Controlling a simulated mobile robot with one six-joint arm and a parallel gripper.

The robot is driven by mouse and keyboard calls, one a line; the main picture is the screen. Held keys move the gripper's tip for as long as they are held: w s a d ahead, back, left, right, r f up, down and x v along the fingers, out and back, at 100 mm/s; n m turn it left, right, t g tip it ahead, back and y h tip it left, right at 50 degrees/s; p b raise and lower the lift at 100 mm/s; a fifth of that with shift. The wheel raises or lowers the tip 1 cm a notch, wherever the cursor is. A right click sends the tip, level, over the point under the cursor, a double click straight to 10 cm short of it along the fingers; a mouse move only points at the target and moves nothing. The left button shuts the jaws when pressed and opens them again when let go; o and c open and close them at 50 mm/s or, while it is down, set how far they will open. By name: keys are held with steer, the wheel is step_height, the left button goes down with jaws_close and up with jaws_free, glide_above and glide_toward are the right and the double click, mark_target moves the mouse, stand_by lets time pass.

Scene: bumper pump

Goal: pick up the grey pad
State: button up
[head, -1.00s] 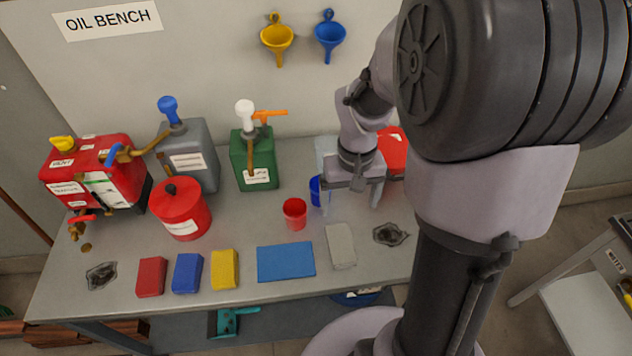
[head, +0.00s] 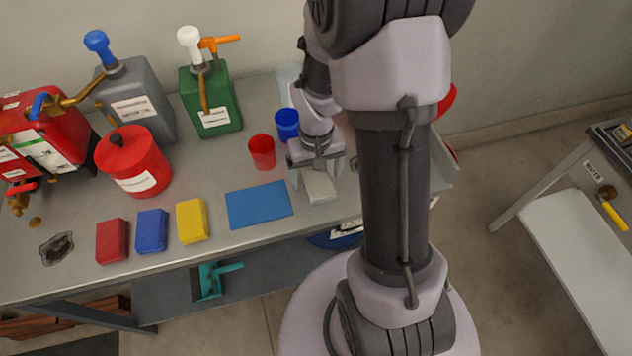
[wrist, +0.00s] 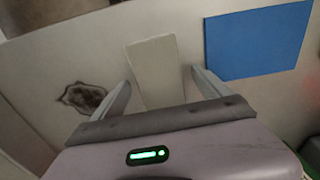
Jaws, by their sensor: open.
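The grey pad (head: 319,187) is a pale, flat block lying on the bench, just right of the blue mat, in the head view. In the wrist view the grey pad (wrist: 156,70) lies ahead of and between my two fingers. My gripper (head: 315,177) is open above the pad's far end in the head view; its fingers also show in the wrist view (wrist: 163,88), one on each side of the pad. I cannot tell how high the fingertips are above the bench. The gripper's body hides the near part of the pad in the wrist view.
A blue mat (head: 259,205) lies left of the pad. Red (head: 262,152) and blue (head: 286,124) cups stand behind. Yellow (head: 192,221), blue (head: 152,231) and red (head: 112,241) blocks lie further left. A dark stain (wrist: 82,97) is beside the pad in the wrist view.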

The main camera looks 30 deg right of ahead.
mark_target(320, 177)
steer(key=shift+r, duration=0.15)
steer(key=c, duration=1.4)
steer(key=shift+r+p, duration=0.4)
steer(key=shift+r, duration=0.1)
steer(key=r, duration=0.1)
steer(key=r+p, duration=0.2)
steer(key=shift+s+d, duration=0.3)
steer(key=shift+d, duration=0.05)
steer(key=s+d+p, duration=0.1)
steer(key=s+d, duration=0.2)
steer(key=d, duration=0.1)
steer(key=s+d+p, duration=0.1)
steer(key=s+d, duration=0.2)
steer(key=d, duration=0.1)
steer(key=s+d+r+p, duration=0.1)
steer(key=s+d, duration=0.2)
steer(key=d, duration=0.1)
steer(key=shift+d, duration=0.1)
